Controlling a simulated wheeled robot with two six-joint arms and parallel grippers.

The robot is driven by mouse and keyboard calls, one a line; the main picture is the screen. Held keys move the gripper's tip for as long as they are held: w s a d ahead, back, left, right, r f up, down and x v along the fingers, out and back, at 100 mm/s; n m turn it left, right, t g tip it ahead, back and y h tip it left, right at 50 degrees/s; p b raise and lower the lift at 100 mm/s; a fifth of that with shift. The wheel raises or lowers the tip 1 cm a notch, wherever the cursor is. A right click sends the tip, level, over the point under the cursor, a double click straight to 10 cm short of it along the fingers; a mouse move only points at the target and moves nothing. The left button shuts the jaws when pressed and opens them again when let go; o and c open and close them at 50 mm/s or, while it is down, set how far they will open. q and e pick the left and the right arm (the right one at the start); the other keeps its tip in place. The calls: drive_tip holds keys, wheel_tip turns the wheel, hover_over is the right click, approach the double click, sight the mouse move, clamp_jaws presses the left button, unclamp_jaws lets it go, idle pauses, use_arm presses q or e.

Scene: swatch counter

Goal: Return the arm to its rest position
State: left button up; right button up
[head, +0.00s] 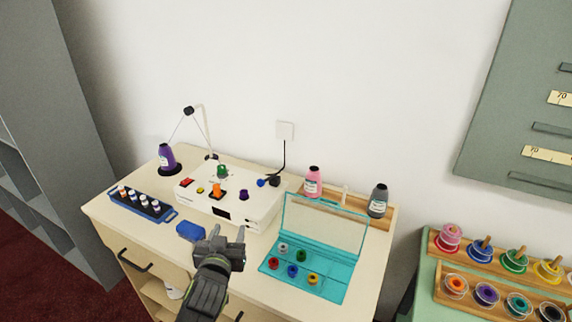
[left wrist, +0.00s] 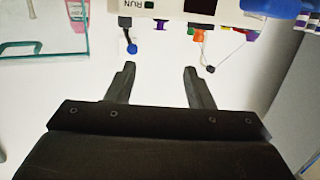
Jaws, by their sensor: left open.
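My left gripper (head: 228,234) is open, with nothing between its fingers, above the front middle of the wooden counter (head: 342,303). Its two spread fingers also show in the left wrist view (left wrist: 159,72). A blue object (head: 190,231) lies just left of the gripper. A white machine (head: 213,206) with coloured knobs stands behind the gripper, and its edge with the word RUN shows in the left wrist view (left wrist: 170,6). An open teal case (head: 329,288) with several small coloured pieces lies to the right of the gripper. My right gripper is not in view.
A blue rack (head: 170,218) of small bottles and a purple bottle (head: 167,156) stand at left. Pink (head: 313,182) and dark grey (head: 377,201) bottles stand in a wooden tray at back right. A green stand (head: 424,284) with several spools is further right. The counter's front edge is near.

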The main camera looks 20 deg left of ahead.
use_arm(q)
drive_tip(key=s+f+m+g+h, duration=0.1)
drive_tip(key=s+f+g, duration=0.3)
drive_tip(key=s, duration=0.6)
drive_tip(key=s+f+m+g, duration=0.1)
drive_tip(key=s+f+g, duration=0.25)
drive_tip(key=s, duration=0.65)
drive_tip(key=s+f+g+h, duration=0.1)
drive_tip(key=s+f+g, duration=0.3)
drive_tip(key=s, duration=0.7)
wheel_tip(320, 180, down, 24)
drive_tip(key=a+g, duration=0.2)
drive_tip(key=s+d+f+g+h, duration=0.1)
drive_tip(key=s+f, duration=1.3)
drive_tip(key=f, duration=0.1)
drive_tip(key=shift+s+d, duration=0.35)
drive_tip(key=shift+d, duration=0.05)
drive_tip(key=shift+s+f, duration=0.1)
